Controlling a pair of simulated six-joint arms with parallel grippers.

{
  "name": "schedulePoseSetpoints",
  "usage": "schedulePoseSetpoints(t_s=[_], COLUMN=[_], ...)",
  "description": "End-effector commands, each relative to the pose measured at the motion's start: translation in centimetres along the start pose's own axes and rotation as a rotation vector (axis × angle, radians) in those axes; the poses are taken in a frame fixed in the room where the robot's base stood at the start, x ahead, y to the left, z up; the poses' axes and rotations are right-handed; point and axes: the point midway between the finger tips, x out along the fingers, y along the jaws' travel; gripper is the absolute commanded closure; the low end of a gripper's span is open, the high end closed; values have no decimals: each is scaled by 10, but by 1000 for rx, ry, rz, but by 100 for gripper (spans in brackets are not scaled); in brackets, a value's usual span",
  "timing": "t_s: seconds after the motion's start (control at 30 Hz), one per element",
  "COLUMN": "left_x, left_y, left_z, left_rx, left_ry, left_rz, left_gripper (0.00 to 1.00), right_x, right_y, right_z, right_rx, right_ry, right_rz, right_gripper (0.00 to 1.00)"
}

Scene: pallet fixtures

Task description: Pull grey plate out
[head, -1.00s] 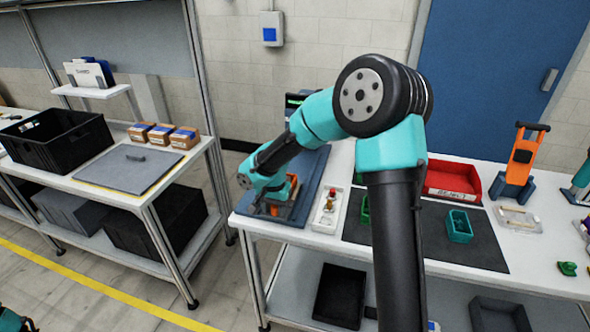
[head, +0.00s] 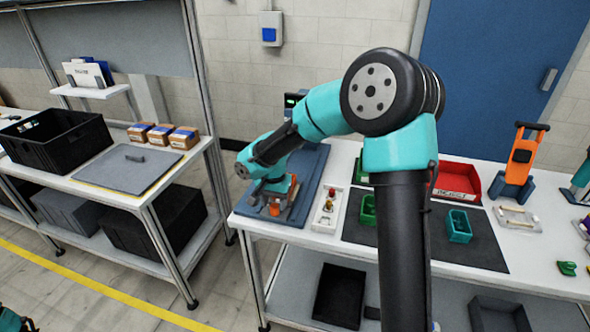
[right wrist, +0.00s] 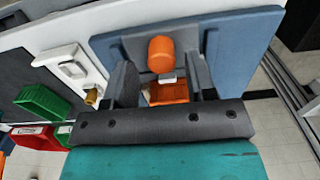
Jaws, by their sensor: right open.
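An orange fixture with a rounded knob (right wrist: 161,53) sits on a blue-grey board (head: 312,165) at the left end of the right bench. In the right wrist view the board (right wrist: 245,40) spreads behind my fingers. My right gripper (right wrist: 163,72) is open, with one finger on each side of the knob and an orange block (right wrist: 168,93); I cannot tell whether it touches them. In the head view my right gripper (head: 275,204) hides much of the fixture. I cannot clearly make out a separate grey plate there. My left gripper is out of view.
Beside the board lies a white tray (head: 318,222) with small parts. A dark mat (head: 485,252) holds green bins (head: 459,224); a red bin (head: 470,183) stands behind. The left bench has a flat grey sheet (head: 110,177) and a black crate (head: 50,158). A gap separates the benches.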

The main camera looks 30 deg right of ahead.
Motion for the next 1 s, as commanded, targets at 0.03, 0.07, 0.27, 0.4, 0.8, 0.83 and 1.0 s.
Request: schedulePoseSetpoints(t_s=[0.03, 0.07, 0.27, 0.4, 0.8, 0.83, 1.0], left_x=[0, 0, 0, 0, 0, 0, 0], left_y=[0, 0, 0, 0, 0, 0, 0], left_z=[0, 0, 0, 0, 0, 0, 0], left_rx=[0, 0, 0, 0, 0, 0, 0], left_ry=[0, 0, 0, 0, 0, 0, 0], left_rz=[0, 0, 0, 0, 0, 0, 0], left_gripper=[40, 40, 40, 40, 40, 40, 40], right_x=[-4, -6, -19, -28, -47, -48, -47], right_y=[-1, -1, -1, -1, -1, -1, -1], right_z=[0, 0, 0, 0, 0, 0, 0], right_rx=[0, 0, -2, -1, -1, -1, -2], right_ry=[1, 1, 3, 3, 3, 2, 2], right_rz=[-2, -2, -3, -3, -4, -3, -3], right_gripper=[49, 49, 49, 49, 49, 49, 49])
